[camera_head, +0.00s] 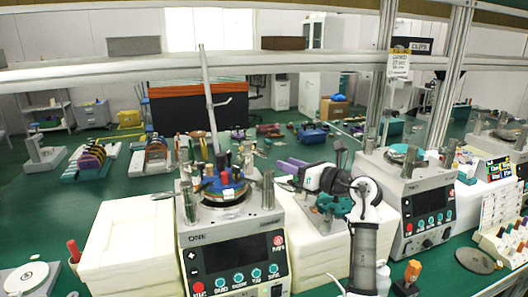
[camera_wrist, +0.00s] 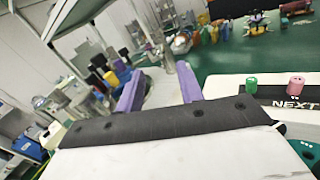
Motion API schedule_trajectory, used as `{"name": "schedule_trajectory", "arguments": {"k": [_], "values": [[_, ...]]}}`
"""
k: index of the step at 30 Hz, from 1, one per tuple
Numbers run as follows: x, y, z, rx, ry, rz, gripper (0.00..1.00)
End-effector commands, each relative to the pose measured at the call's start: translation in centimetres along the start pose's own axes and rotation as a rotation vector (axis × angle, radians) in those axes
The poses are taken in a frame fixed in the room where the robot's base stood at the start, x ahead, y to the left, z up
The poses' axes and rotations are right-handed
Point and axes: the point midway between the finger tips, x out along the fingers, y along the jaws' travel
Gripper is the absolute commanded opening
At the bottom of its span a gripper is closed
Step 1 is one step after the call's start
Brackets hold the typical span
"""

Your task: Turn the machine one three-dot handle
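Machine one (camera_head: 235,245) is the left grey box with "ONE" on its front, a dark screen and several teal knobs (camera_head: 238,277) below it. A red-topped handle (camera_head: 73,250) stands at its left. I cannot make out three dots on any handle. My gripper (camera_head: 287,166) is right of machine one's top, with its purple fingers pointing left, apart from the panel. In the wrist view the two purple fingers (camera_wrist: 159,88) are spread with nothing between them. My arm hides part of the white block behind it.
A second machine (camera_head: 425,205) stands at the right. White blocks (camera_head: 125,240) flank machine one. An orange-topped part (camera_head: 412,270) stands at the front right. A green knob (camera_wrist: 251,85) and a pink knob (camera_wrist: 295,88) sit above "NEXT" in the wrist view. A tall metal rod rises behind machine one.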

Motion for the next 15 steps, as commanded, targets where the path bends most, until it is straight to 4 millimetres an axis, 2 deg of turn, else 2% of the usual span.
{"name": "schedule_trajectory", "arguments": {"k": [1, 6, 10, 15], "values": [[1.4, 0.3, 0.4, 0.002, 0.001, 0.005, 0.37], [5.0, 0.2, 0.4, 0.002, 0.001, 0.004, 0.37], [7.1, 0.2, 0.3, 0.002, 0.000, 0.003, 0.37], [8.8, 0.1, 0.2, 0.000, -0.001, 0.002, 0.37]]}}
